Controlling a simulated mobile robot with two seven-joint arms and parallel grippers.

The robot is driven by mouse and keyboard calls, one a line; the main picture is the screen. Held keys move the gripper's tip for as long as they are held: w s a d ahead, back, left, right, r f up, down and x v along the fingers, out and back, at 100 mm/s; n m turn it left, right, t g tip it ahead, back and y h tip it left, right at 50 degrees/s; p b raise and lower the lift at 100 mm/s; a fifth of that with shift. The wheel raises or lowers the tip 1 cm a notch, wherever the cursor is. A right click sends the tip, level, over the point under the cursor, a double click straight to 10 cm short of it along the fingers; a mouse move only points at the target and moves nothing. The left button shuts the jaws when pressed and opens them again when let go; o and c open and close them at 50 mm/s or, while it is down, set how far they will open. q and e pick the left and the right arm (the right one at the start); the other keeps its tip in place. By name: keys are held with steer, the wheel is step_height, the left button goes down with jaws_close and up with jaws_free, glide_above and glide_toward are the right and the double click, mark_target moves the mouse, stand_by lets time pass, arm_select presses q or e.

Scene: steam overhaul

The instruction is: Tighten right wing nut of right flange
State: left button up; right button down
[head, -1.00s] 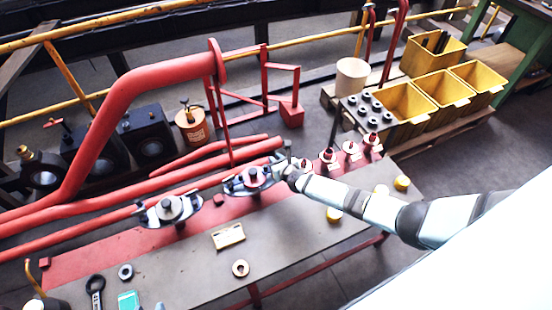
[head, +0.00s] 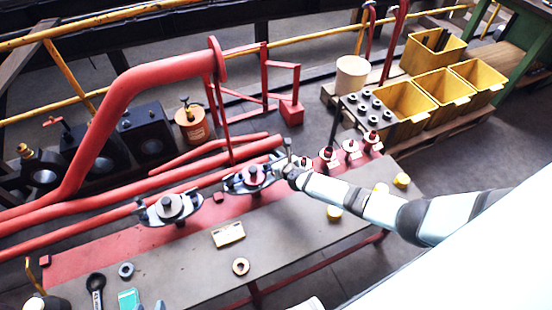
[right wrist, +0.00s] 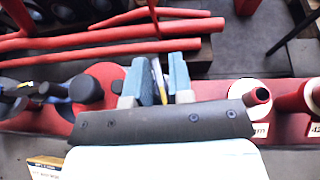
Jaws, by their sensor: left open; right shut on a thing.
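The right flange (head: 252,176), red with a dark round centre and pale side lugs, sits on the red pipe strip in the head view. In the right wrist view, its red disc (right wrist: 108,72) shows left of the fingers. My right gripper (head: 286,160) is at the flange's right end, its pale blue fingers (right wrist: 162,80) close together. They are shut on the right wing nut, which is mostly hidden; a thin yellowish sliver shows between them.
The left flange (head: 170,208) lies further left. Red-capped fittings (head: 327,154) stand right of my gripper. A label card (head: 228,235), a ring (head: 240,267) and a dark wrench (head: 96,288) lie on the bench. Yellow bins (head: 410,104) stand at the back right.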

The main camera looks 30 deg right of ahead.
steer(key=shift+f, duration=0.1)
steer(key=c, duration=1.2)
jaws_free()
steer(key=shift+c, duration=0.2)
steer(key=shift+s+r+p, duration=0.25)
steer(key=shift+s+p, duration=0.1)
steer(key=shift+s, duration=0.1)
steer(key=p+v, duration=0.3)
steer(key=v, duration=1)
steer(key=shift+w+f, duration=0.1)
